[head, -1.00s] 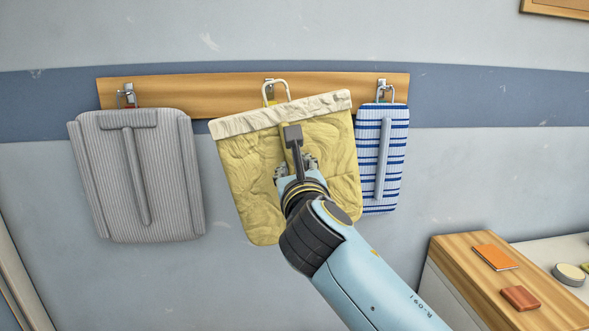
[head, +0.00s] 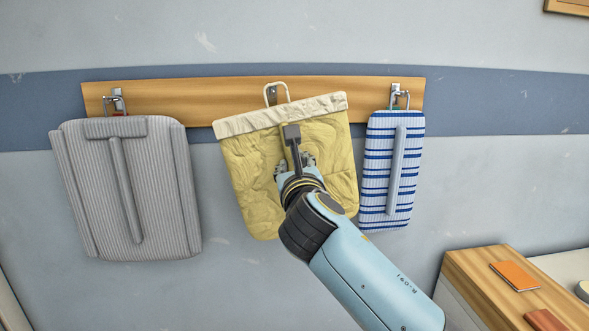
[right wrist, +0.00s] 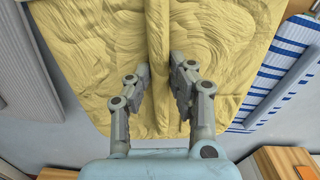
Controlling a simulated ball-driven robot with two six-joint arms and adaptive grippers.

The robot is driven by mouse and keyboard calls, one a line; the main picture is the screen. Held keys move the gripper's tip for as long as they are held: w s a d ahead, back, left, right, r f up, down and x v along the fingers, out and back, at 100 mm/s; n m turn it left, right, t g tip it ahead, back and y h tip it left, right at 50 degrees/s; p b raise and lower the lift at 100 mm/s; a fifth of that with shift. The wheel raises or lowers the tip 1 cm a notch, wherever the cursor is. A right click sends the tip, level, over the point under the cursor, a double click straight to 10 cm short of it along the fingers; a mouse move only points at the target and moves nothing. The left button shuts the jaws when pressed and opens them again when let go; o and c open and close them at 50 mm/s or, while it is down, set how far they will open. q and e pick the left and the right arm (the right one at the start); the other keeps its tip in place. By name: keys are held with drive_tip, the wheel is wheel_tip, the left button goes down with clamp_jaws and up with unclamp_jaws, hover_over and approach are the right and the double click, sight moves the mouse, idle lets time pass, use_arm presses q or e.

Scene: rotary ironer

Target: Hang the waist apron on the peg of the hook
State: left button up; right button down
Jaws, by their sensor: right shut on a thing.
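The waist apron (head: 245,180) is yellow with a cream waistband (head: 280,114) and hangs slightly tilted in front of the rack. Its pale wire loop (head: 288,88) stands up from the waistband, in front of the middle hook (head: 271,94). I cannot tell whether the loop is around the peg, which is mostly hidden. My right gripper (head: 296,162) is shut on the raised yellow ridge down the apron's front. In the right wrist view the fingers (right wrist: 160,82) close on both sides of that ridge. My left gripper is not in view.
A wooden rack board (head: 190,101) runs along the wall. A grey striped piece (head: 150,190) hangs on the left hook, and a blue-striped one (head: 377,170) hangs on the right, close to the apron's edge. A wooden-topped cabinet (head: 480,268) stands at lower right.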

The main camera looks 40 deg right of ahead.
drive_tip(key=shift+x, duration=1.7)
drive_tip(key=shift+f+x, duration=0.1)
drive_tip(key=shift+x, duration=0.55)
drive_tip(key=shift+f+x, duration=0.15)
drive_tip(key=shift+x, duration=0.5)
drive_tip(key=shift+w+d+f+b, duration=0.3)
drive_tip(key=shift+w+f+b, duration=0.15)
drive_tip(key=shift+f, duration=0.25)
drive_tip(key=c, duration=1.1)
unclamp_jaws()
drive_tip(key=shift+f, duration=0.1)
